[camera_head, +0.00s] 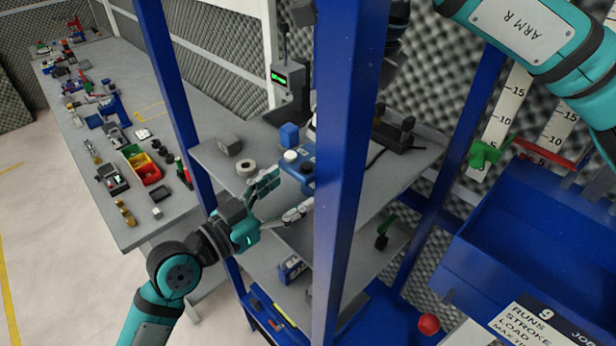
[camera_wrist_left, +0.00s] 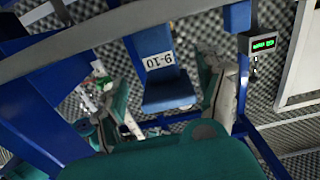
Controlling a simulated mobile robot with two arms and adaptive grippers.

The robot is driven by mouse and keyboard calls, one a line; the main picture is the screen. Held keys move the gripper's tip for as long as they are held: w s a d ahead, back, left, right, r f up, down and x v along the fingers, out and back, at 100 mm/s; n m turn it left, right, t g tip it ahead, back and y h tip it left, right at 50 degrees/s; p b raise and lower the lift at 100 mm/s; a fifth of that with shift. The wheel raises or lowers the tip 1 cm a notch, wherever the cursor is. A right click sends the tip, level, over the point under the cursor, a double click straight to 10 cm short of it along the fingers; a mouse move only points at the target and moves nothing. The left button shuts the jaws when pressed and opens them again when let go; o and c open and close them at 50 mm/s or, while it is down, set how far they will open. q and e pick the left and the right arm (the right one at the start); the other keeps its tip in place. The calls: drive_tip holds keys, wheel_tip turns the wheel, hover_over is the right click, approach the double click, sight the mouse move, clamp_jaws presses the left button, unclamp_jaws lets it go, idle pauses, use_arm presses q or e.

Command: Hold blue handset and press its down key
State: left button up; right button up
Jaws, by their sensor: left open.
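My left gripper (camera_head: 283,198) is open at the front edge of the grey upper shelf, its two teal fingers spread apart. Just beyond the fingers a blue piece with white parts (camera_head: 305,173) sits on the shelf, partly hidden by the blue rack post. A small blue block (camera_head: 289,135) stands behind it. I cannot tell for sure which of these is the handset, and no down key can be made out. My right gripper is out of view.
The blue post (camera_head: 345,170) stands close right of my left gripper. A white ring (camera_head: 246,167) and grey block (camera_head: 229,145) lie on the shelf. A green-display device (camera_head: 290,78) stands behind. A lower shelf holds a blue box (camera_head: 292,268). A cluttered bench (camera_head: 150,225) is left.

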sight(309, 179)
use_arm(q)
drive_tip(key=x, duration=0.5)
drive_tip(key=shift+w+d, duration=0.2)
drive_tip(key=shift+d, duration=0.05)
drive_tip(key=shift+c, duration=0.3)
drive_tip(key=c, duration=1.4)
drive_tip(key=shift+o, duration=0.2)
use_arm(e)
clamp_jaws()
